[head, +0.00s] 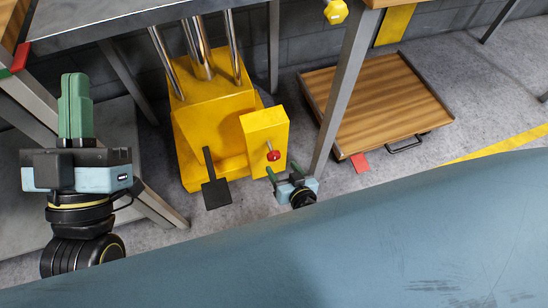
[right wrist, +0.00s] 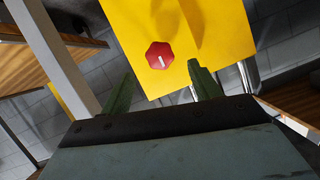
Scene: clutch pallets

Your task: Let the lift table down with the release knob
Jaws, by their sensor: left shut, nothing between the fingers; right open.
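The red release knob (head: 273,155) with a pale mark sits on the front of a yellow box (head: 264,128) beside the yellow lift base (head: 215,82). Chrome columns (head: 203,52) rise from that base under a grey top (head: 110,15). My right gripper (head: 282,170) is open just in front of the knob. In the right wrist view, the knob (right wrist: 159,55) shows beyond and between the spread green fingers, with no visible contact. My left gripper (head: 75,105) is shut and empty, pointing up at the left, away from the knob.
A black pedal (head: 215,190) sticks out low on the lift base. A grey metal leg (head: 342,90) stands just right of the yellow box. A wooden-topped platform (head: 375,105) with a black handle lies beyond it. A blue surface (head: 330,250) fills the foreground.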

